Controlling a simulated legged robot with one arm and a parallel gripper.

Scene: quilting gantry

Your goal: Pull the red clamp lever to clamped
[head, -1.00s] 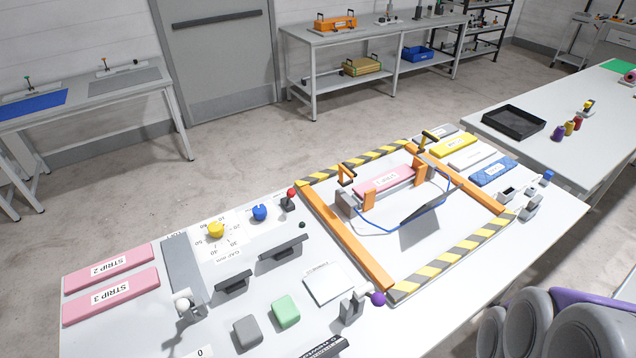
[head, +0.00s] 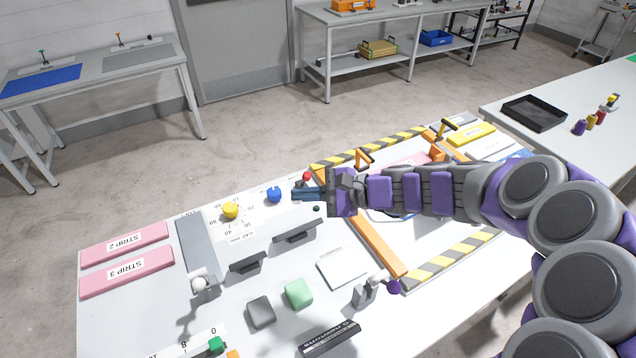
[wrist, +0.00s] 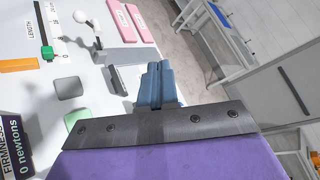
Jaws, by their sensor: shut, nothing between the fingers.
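The red clamp lever's ball knob (head: 307,176) shows in the head view at the back edge of the table. Its stem and base are mostly hidden behind my gripper. My gripper (head: 296,193) is shut and empty, with its fingers pointing left, just below and in front of the red knob in the picture. I cannot tell whether they touch. In the wrist view, the shut blue fingers of my gripper (wrist: 154,70) show over the table, and the red lever is not visible there.
The orange-railed frame (head: 375,248) lies under my arm. Black-faced blocks, green and grey pads and a purple-knobbed lever (head: 393,287) stand nearer the front.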

